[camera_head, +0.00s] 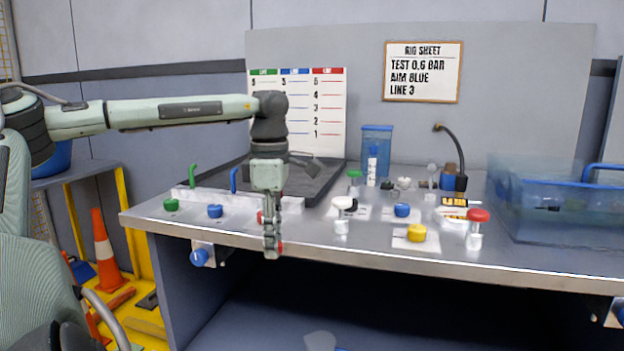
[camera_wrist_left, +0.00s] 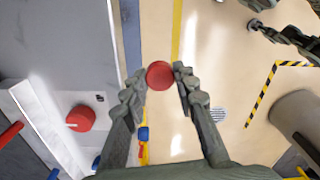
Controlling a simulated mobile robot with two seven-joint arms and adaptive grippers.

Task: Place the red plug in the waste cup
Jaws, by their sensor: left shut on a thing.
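My left gripper (camera_head: 272,250) points down just past the bench's front edge, shut on the red plug (camera_wrist_left: 160,75). In the left wrist view the round red plug sits between the two fingertips, with the floor below it. In the head view only a small red part of the plug (camera_head: 281,246) shows beside the fingers. I cannot pick out the waste cup with certainty; a clear blue container (camera_head: 377,140) stands at the back of the bench. Dark jointed parts at the wrist view's upper right may be my right gripper (camera_wrist_left: 258,22); its state is unclear.
The bench (camera_head: 350,240) holds green, blue and yellow caps, small white-bodied fittings and a red-topped one (camera_head: 478,216). A red cap (camera_wrist_left: 80,118) sits left of the gripper in the wrist view. A large clear blue tub (camera_head: 560,215) stands at the right.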

